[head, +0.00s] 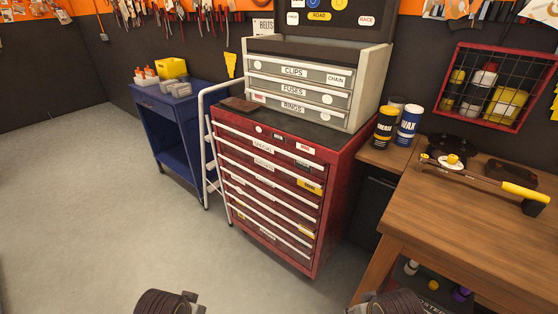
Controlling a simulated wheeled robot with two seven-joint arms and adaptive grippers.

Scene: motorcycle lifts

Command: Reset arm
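A dark, rounded, ribbed part of my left arm (170,302), with a small grey bracket, shows at the bottom edge, left of centre. A similar dark part of my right arm (390,303) shows at the bottom edge, right of centre. Both are cut off by the frame. No fingertips can be made out on either, so I cannot see their opening. No held object is visible at either one. Both appear low in front of the red tool cabinet (268,190) and apart from it.
A wooden workbench (480,222) with a hammer (490,182) and cans stands at right. A grey drawer box (300,85) sits on the red cabinet. A blue cart (180,140) and a white rail frame (208,140) stand left of it. The floor (80,200) at left is clear.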

